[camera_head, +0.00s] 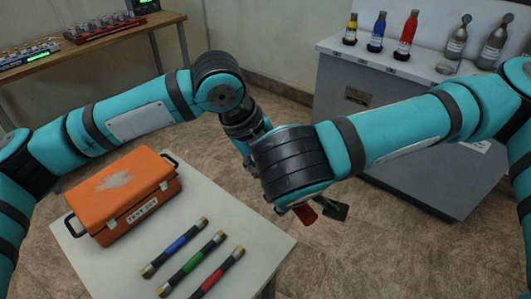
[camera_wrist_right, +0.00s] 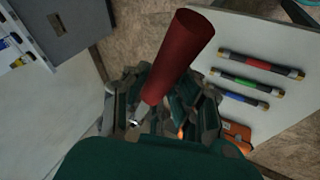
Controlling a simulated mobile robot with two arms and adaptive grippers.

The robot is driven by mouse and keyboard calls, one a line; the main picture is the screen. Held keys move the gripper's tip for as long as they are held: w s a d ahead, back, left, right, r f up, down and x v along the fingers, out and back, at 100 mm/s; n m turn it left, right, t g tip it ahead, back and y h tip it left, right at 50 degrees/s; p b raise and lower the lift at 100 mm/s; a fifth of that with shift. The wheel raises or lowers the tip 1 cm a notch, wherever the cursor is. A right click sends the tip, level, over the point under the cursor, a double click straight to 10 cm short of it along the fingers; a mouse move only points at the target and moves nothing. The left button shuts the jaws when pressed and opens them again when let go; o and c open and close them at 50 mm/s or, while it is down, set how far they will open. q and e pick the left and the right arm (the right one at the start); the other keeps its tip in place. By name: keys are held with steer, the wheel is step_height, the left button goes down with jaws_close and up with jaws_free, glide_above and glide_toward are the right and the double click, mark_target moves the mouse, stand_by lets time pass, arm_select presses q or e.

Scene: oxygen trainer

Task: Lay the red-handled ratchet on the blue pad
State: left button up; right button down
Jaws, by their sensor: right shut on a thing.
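The ratchet's dark red handle (camera_wrist_right: 180,55) is held in my right gripper (camera_wrist_right: 165,105) in the right wrist view, sticking out past the fingers. A small shiny metal part (camera_wrist_right: 135,123) shows near its lower end. In the head view a short piece of the red handle (camera_head: 305,213) shows below my right wrist, off the right side of the white table. The rest of the ratchet is hidden. My left gripper (camera_head: 245,150) is partly hidden behind my right wrist, and its fingers cannot be made out. I see no blue pad in either view.
The white table (camera_head: 195,200) holds an orange case (camera_head: 125,195) and blue (camera_head: 175,246), green (camera_head: 192,264) and red (camera_head: 217,272) tubes. A grey cabinet (camera_head: 400,110) with bottles stands at the back right. A wooden bench (camera_head: 90,50) is at the back left.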

arm_select(q)
steer(key=c, duration=0.9)
steer(key=shift+d, duration=0.1)
arm_select(e)
steer(key=shift+a, duration=0.1)
arm_select(q)
steer(key=shift+r, duration=0.1)
arm_select(e)
steer(key=shift+s, duration=0.1)
steer(key=c, duration=1)
jaws_free()
